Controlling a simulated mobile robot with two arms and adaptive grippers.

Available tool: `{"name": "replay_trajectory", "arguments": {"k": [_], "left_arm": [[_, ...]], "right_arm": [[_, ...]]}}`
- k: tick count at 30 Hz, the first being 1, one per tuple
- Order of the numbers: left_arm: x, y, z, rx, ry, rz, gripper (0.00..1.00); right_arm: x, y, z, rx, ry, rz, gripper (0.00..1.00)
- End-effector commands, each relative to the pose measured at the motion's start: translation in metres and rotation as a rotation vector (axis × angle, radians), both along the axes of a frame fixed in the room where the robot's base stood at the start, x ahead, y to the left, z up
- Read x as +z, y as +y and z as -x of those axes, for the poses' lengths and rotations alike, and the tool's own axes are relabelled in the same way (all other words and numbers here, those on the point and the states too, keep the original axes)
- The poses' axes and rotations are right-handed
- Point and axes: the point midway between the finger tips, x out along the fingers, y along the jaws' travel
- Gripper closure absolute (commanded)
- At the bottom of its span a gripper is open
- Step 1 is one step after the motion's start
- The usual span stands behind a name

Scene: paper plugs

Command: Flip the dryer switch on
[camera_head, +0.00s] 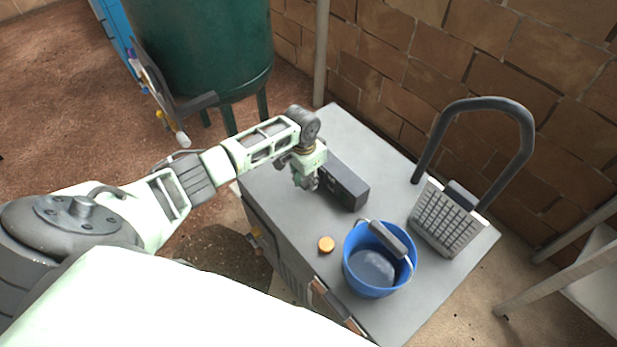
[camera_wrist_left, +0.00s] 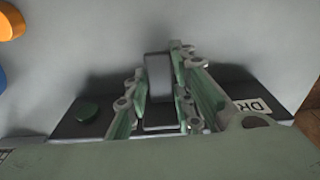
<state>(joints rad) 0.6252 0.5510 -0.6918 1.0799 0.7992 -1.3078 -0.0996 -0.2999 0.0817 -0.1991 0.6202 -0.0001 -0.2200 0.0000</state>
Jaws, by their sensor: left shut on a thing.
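The dryer switch box (camera_head: 344,183) is a dark block on the grey cabinet top. In the left wrist view its dark panel (camera_wrist_left: 232,97) carries a label that begins "DR" and a dark green round button (camera_wrist_left: 88,110). My left gripper (camera_head: 306,184) is at the box's near side, pointing down. In the left wrist view my left gripper (camera_wrist_left: 160,95) has its green fingers on both sides of a grey switch lever (camera_wrist_left: 159,78), shut on it. Whether the lever is on or off I cannot tell. My right gripper is not in view.
A blue bucket (camera_head: 371,285), an orange cap (camera_head: 326,244) and a grey basket with a tall handle (camera_head: 447,222) stand on the grey cabinet top (camera_head: 290,215). A brick wall (camera_head: 480,70) is behind, a green tank (camera_head: 205,55) at the back left.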

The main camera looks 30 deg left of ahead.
Motion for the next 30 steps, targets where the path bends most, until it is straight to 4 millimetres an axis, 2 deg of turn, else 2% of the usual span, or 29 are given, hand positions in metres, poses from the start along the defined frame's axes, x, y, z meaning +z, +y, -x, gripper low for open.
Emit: {"name": "replay_trajectory", "arguments": {"k": [9, 20, 21, 27, 30], "left_arm": [[0.007, -0.001, -0.004, 0.003, 0.177, -0.063, 1.0], [0.008, -0.001, -0.002, 0.001, 0.192, -0.066, 1.0], [0.008, -0.001, -0.002, 0.002, 0.192, -0.066, 0.74], [0.008, -0.001, -0.003, 0.001, 0.19, -0.065, 0.58], [0.009, -0.001, -0.003, 0.001, 0.189, -0.066, 0.58]], "right_arm": [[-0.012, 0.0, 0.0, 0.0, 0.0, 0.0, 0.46], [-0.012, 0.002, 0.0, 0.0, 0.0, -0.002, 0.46], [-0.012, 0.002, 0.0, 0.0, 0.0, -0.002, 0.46], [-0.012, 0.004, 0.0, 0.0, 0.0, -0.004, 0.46], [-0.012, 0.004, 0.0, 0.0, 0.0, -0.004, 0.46]]}}
